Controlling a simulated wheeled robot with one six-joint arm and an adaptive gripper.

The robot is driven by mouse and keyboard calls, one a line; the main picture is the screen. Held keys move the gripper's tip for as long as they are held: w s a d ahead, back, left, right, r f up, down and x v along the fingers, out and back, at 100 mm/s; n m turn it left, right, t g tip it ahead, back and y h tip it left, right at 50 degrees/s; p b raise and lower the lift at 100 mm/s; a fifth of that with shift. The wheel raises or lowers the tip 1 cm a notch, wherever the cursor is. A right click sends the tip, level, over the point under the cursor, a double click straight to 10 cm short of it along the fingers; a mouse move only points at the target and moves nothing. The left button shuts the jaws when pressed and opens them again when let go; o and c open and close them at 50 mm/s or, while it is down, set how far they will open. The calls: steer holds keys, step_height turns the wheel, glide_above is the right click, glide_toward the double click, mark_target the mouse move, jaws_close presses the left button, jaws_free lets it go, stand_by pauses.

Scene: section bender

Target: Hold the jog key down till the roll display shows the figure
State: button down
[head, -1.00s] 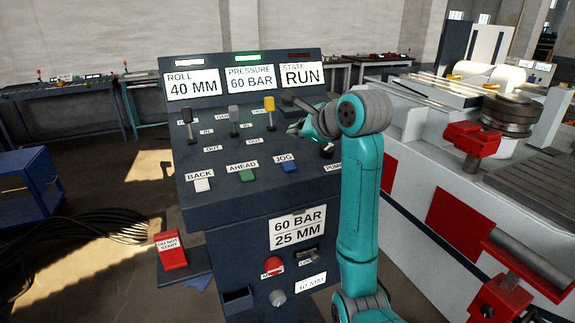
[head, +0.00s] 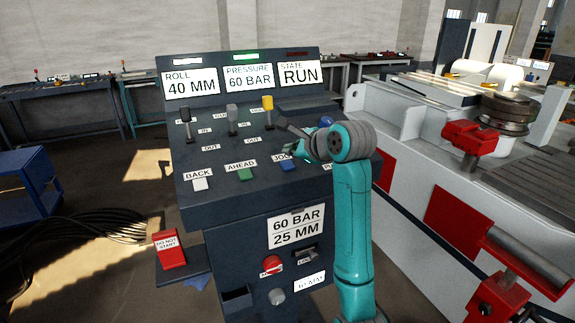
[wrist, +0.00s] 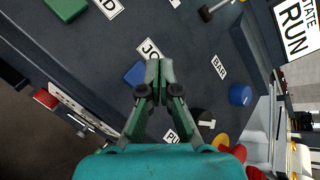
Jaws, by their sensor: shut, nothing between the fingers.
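The blue jog key (head: 289,165) sits on the sloped panel (head: 222,178) under its JOG label. It also shows in the wrist view (wrist: 134,74), just left of my fingertips. My gripper (wrist: 152,66) is shut and empty, its tips over the lower edge of the JOG label. In the head view my gripper (head: 289,150) is just above the key; I cannot tell the exact gap. The roll display (head: 191,83) reads 40 MM. The pressure display (head: 249,76) reads 60 BAR and the state display (head: 300,73) reads RUN. A card (head: 297,226) reads 60 BAR, 25 MM.
The green AHEAD key (head: 245,174) and white BACK key (head: 200,184) lie left of the jog key. Three levers, one yellow-topped (head: 268,103), stand above. A blue knob (wrist: 240,94) is right of my fingers. A red DO NOT START block (head: 169,249) stands lower left.

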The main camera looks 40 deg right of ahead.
mark_target(284, 161)
steer(key=shift+w+d+f, duration=0.1)
steer(key=shift+w+f, duration=0.05)
steer(key=shift+f, duration=0.4)
steer(key=shift+w+f, duration=0.15)
steer(key=shift+f, duration=0.35)
steer(key=shift+f, duration=0.15)
stand_by(0.6)
steer(key=shift+w+f, duration=0.15)
steer(key=shift+f, duration=0.1)
steer(key=shift+w+f, duration=0.1)
steer(key=shift+f, duration=0.35)
stand_by(3.4)
steer(key=shift+r, duration=0.1)
stand_by(1.2)
steer(key=shift+s+r, duration=0.25)
steer(key=shift+r, duration=0.5)
